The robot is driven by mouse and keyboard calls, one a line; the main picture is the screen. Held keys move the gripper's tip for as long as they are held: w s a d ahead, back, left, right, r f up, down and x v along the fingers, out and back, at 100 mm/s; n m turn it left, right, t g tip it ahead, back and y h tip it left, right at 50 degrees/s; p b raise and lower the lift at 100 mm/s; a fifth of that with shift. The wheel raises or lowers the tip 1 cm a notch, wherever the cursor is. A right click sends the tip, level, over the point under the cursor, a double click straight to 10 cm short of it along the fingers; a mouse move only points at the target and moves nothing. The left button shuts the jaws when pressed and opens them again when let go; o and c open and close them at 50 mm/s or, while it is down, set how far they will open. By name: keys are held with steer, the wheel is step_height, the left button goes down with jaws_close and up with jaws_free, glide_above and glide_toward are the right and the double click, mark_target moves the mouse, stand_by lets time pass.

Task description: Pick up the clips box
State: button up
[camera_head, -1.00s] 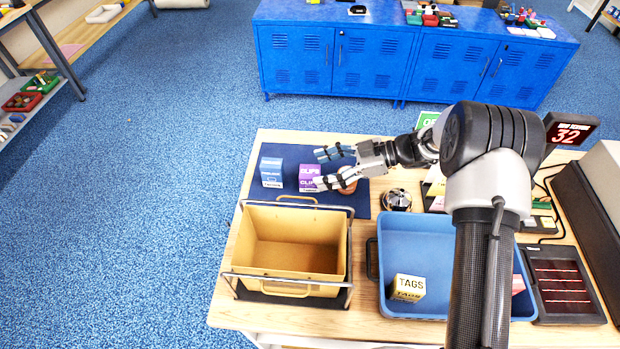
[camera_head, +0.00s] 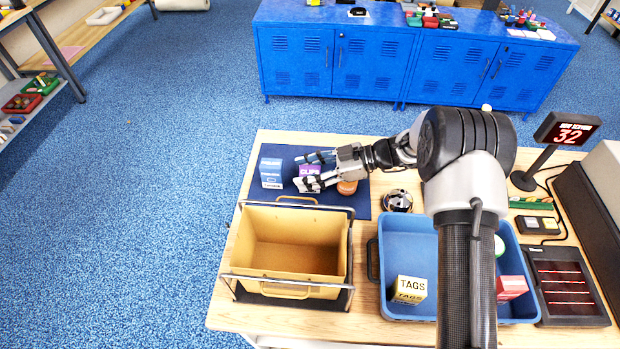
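The clips box (camera_head: 309,171) is a small purple and white carton on the dark blue mat (camera_head: 345,200) at the back left of the table. My gripper (camera_head: 308,171) points left, with its two fingers apart, one on the far side of the box and one on the near side. The fingers hide much of the box. I cannot tell whether they touch it.
A blue and white box (camera_head: 271,173) stands just left of the fingers. An orange round item (camera_head: 347,187) sits under my gripper. A tan bin (camera_head: 297,245) in a metal frame is in front. A blue tray (camera_head: 408,240) holds a TAGS box (camera_head: 409,289) and a red box (camera_head: 511,288).

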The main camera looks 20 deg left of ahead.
steer(key=c, duration=0.6)
steer(key=shift+c, duration=0.2)
